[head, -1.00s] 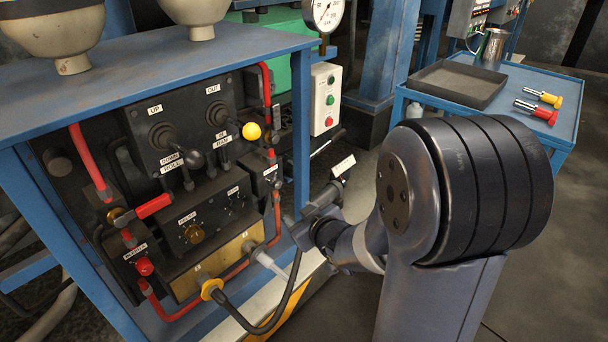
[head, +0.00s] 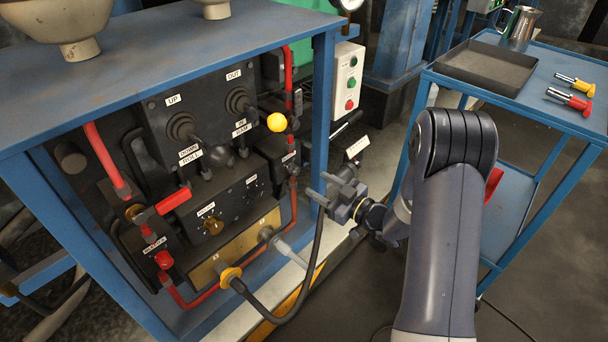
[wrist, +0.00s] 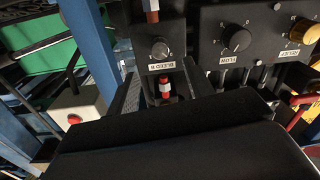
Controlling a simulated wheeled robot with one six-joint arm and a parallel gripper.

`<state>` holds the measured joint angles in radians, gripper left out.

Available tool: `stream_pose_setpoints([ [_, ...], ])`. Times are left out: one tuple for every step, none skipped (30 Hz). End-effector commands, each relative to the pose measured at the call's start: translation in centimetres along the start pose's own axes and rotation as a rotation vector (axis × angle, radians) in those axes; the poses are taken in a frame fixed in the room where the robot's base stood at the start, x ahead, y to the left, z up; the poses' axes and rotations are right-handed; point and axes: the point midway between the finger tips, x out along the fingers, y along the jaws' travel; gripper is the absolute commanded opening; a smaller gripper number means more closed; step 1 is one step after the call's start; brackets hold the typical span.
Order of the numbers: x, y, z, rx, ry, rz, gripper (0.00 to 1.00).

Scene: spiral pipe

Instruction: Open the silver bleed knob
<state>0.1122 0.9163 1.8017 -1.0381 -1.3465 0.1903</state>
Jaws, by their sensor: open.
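The silver bleed knob (wrist: 160,48) shows in the wrist view as a small round grey knob on a dark block beside its BLEED B label. This view is upside down. In the head view its block (head: 274,152) is at the right end of the panel, and the knob is too small there to make out clearly. My gripper (head: 322,187) is open and empty, just right of and below that block, pointing at the panel. It looks apart from the knob. Large dark gripper parts fill the lower wrist view.
A blue frame post (head: 321,115) stands close to my gripper. A yellow ball-ended lever (head: 277,122) and a black hose (head: 309,265) are nearby. A blue cart (head: 440,84) stands right, with dark floor between.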

Motion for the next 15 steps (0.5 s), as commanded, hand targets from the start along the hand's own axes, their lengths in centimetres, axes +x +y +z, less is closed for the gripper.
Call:
stream_pose_setpoints([
  [1.1,-0.1,0.2,-0.003,0.002,-0.004,0.49],
  [1.8,-0.2,0.2,-0.003,0.002,-0.004,0.49],
  [2.5,-0.2,0.2,-0.003,0.002,-0.004,0.49],
  [3.1,-0.1,0.2,-0.003,0.002,-0.003,0.49],
  [3.6,-0.1,0.2,-0.002,0.002,-0.003,0.49],
  [4.3,-0.1,0.2,-0.003,0.001,-0.002,0.49],
  [4.8,-0.1,0.2,-0.003,0.002,-0.003,0.49],
  [5.2,-0.1,0.2,-0.002,0.002,-0.001,0.49],
  [5.8,0.0,0.2,-0.002,0.001,0.0,0.49],
  [6.1,-0.1,0.2,-0.002,0.0,-0.001,0.49],
  [6.4,-0.1,0.1,-0.001,0.0,-0.001,0.49],
  [6.7,0.0,0.1,-0.002,0.0,0.0,0.49],
  [6.9,0.0,0.1,-0.002,0.0,0.0,0.49],
  [7.1,0.0,0.1,-0.002,-0.001,0.001,0.49],
  [7.2,0.0,0.1,-0.001,-0.001,0.002,0.49],
])
